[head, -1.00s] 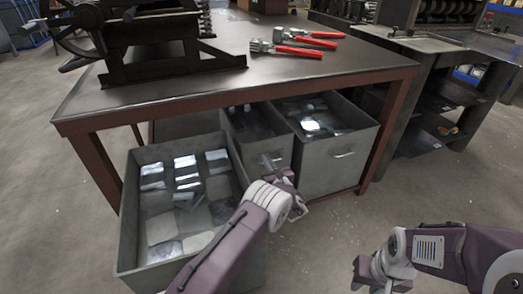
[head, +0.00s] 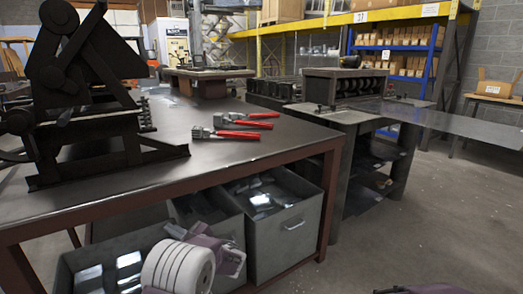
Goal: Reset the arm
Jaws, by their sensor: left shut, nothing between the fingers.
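My left gripper (head: 178,230) is low in the head view, in front of the grey bins under the workbench. Its fingers are small and partly hidden by my wrist, and they are shut with nothing held. Of my right arm only a purple sliver shows at the bottom edge on the right; its gripper is out of view.
The dark workbench (head: 250,155) carries a black machine (head: 85,110) and red-handled hand tools (head: 238,134). Bins of metal pieces stand beneath: a right bin (head: 290,232) and a near left bin (head: 105,262). A metal machine (head: 345,88) stands to the right. The floor at right is clear.

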